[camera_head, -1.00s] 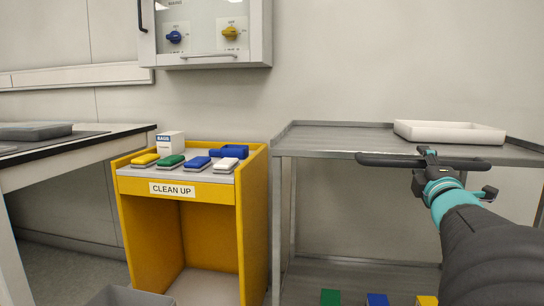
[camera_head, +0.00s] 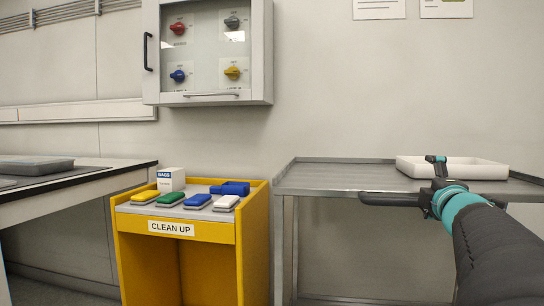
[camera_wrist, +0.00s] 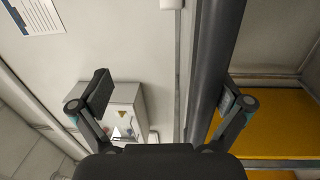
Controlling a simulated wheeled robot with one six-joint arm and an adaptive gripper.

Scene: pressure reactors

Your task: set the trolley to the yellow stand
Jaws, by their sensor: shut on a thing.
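The trolley (camera_head: 390,183) is a grey metal cart with a flat top, at the right of the head view. Its dark handle (camera_head: 378,196) runs along the near side. My gripper (camera_head: 436,195) is shut on this handle at the trolley's near right. In the wrist view the dark bar (camera_wrist: 209,75) passes between my two fingers (camera_wrist: 168,103), closer to the right one. The yellow stand (camera_head: 255,255), labelled CLEAN UP, is left of the trolley, side by side with it. Only a narrow gap shows between them; its exact width is unclear.
A white tray (camera_head: 455,167) lies on the trolley. A wall cabinet with coloured knobs (camera_head: 208,55) hangs above the stand. A bench (camera_head: 75,188) is at the left. The wrist view shows a yellow surface (camera_wrist: 265,130).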

